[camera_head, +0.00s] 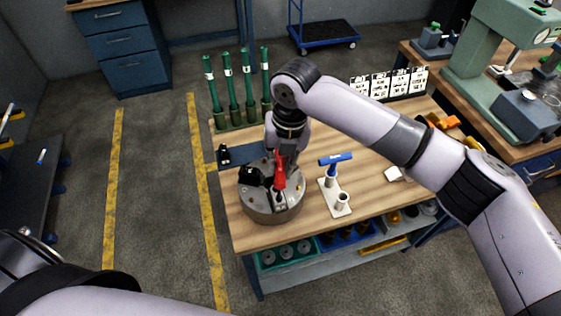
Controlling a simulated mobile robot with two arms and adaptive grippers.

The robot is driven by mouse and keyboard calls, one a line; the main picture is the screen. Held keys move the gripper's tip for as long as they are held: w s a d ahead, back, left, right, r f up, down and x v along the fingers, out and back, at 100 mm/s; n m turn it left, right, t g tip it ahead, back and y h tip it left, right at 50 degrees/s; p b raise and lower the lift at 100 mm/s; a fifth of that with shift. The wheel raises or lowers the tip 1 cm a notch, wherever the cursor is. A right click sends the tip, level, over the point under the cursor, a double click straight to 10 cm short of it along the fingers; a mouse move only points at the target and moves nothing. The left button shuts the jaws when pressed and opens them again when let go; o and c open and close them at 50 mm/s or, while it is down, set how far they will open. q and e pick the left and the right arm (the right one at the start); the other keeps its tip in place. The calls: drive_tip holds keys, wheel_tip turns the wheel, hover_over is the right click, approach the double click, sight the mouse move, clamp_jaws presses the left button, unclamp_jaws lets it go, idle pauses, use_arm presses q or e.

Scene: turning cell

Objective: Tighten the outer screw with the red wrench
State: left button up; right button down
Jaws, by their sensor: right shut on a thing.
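The red wrench (280,176) is upright over the round grey chuck (262,213) on the wooden bench. My right gripper (281,163) comes down from above and is shut on the upper part of the red wrench. The wrench's lower end is at the top of the chuck, but I cannot tell whether it is seated on a screw. The outer screw is too small or hidden to make out. Part of my left arm shows at the bottom left; its gripper is out of view.
A blue-handled T-wrench (335,160) stands in a white holder (340,212) right of the chuck. Several green-handled tools (229,85) stand in a rack behind. Number cards (380,86) stand at the back right. The bench front, between chuck and edge, is clear.

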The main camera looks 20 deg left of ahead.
drive_tip(key=shift+f, duration=0.35)
idle(0.5)
drive_tip(key=shift+s+m+p, duration=0.1)
drive_tip(key=shift+m+p, duration=0.85)
drive_tip(key=shift+m, duration=0.15)
drive_tip(key=shift+d+m, duration=0.1)
drive_tip(key=shift+m, duration=0.2)
drive_tip(key=shift+m, duration=0.4)
drive_tip(key=shift+m+t, duration=0.3)
drive_tip(key=shift+m, duration=0.7)
